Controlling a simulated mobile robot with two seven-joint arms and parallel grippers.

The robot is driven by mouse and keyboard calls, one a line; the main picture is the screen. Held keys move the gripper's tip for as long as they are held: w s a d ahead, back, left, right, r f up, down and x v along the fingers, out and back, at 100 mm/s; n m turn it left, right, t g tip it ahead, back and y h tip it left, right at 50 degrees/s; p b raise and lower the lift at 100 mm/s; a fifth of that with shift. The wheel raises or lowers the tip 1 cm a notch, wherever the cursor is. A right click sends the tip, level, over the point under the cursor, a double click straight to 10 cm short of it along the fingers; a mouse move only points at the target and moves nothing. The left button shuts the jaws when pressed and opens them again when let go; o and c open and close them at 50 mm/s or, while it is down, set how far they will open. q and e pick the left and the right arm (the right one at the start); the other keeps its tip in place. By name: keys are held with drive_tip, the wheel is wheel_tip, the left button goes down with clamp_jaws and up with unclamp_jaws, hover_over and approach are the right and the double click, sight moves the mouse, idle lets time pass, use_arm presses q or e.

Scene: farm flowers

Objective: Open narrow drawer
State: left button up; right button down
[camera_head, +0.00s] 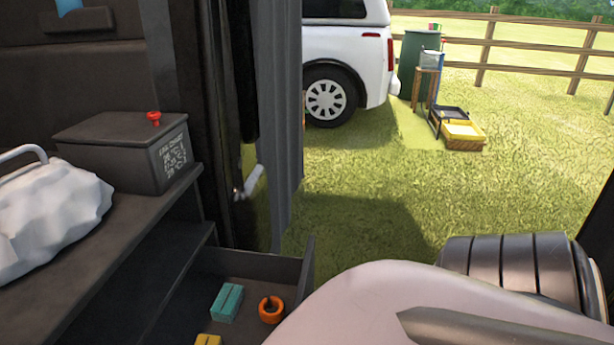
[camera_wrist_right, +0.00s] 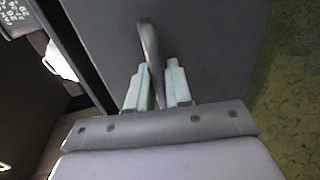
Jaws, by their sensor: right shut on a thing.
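The narrow drawer (camera_head: 250,264) stands pulled out from under the dark shelf at the lower middle of the head view. Its inside shows, with a teal block (camera_head: 227,302), an orange ring (camera_head: 270,309) and part of a yellow item (camera_head: 207,340). In the right wrist view the grey drawer front (camera_wrist_right: 215,50) carries a curved handle (camera_wrist_right: 149,38). My right gripper (camera_wrist_right: 159,78) is shut on this handle, one pale finger on each side. My right arm hides part of the drawer in the head view. My left gripper is not in view.
A dark box (camera_head: 120,150) with a red knob and a white sack (camera_head: 50,215) stand on the worktop at left. A door edge (camera_head: 283,120) rises behind the drawer. Grass (camera_head: 370,215) lies open beyond, with a white van (camera_head: 345,45) further back.

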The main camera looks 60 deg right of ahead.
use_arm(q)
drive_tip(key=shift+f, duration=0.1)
use_arm(e)
drive_tip(key=shift+d, duration=0.1)
drive_tip(key=c, duration=1.2)
unclamp_jaws()
drive_tip(key=shift+s, duration=0.15)
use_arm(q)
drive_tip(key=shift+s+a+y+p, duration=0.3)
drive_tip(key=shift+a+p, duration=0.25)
use_arm(e)
drive_tip(key=v, duration=0.7)
